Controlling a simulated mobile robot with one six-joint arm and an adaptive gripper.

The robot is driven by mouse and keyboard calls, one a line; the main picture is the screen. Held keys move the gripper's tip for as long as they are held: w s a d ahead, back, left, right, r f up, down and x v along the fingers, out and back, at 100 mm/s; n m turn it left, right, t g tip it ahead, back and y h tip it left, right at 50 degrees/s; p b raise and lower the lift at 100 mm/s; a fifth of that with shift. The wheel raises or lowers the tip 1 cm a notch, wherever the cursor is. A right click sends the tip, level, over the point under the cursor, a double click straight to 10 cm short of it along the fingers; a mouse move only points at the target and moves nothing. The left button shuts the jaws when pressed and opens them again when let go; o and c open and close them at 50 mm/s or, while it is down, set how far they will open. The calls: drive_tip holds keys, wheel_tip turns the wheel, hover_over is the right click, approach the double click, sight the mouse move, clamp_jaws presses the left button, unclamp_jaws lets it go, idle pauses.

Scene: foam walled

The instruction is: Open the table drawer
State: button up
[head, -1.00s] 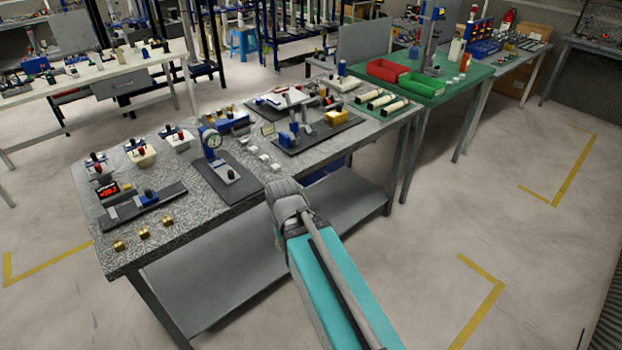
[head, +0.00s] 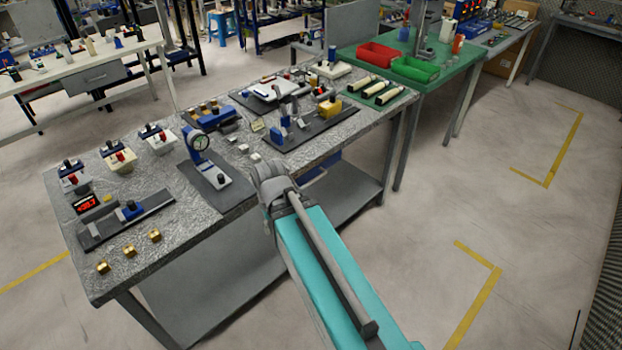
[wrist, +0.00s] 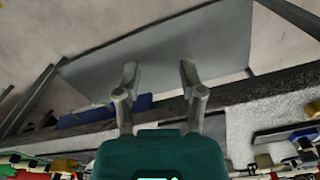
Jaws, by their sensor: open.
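A grey drawer (head: 97,77) hangs under the top of the white table (head: 45,85) at the back left; it looks closed and is well away from my arm. A blue box-like part (head: 318,167) shows under the top of the near grey table (head: 235,225); I cannot tell whether it is a drawer. A blue shape under that table also shows in the wrist view (wrist: 105,112). My gripper (wrist: 158,72) is open and empty, with the table's lower shelf (wrist: 215,45) behind its fingers. In the head view my arm hides the gripper at the table's front edge.
The near table's top holds a dial gauge stand (head: 203,160), brass pieces (head: 128,252) and several fixtures. A green table (head: 455,85) with a red bin (head: 377,55) and a green bin (head: 414,69) adjoins it. The floor (head: 480,200) at the right is clear.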

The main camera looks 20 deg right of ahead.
drive_tip(key=shift+d, duration=0.2)
drive_tip(key=w+d+f+m+t+y+b, duration=0.45)
drive_tip(key=w+d+f+y+b, duration=0.25)
drive_tip(key=w+d+f+b, duration=0.7)
drive_tip(key=w+d+r+m+t+y+b, duration=0.1)
drive_tip(key=d+m+t+y+b, duration=0.2)
drive_tip(key=d+b, duration=1)
drive_tip(key=d+m+t, duration=0.3)
drive_tip(key=d+t, duration=0.1)
drive_tip(key=d, duration=0.2)
drive_tip(key=shift+w+r+y+b, duration=0.2)
drive_tip(key=shift+w+y+b, duration=0.1)
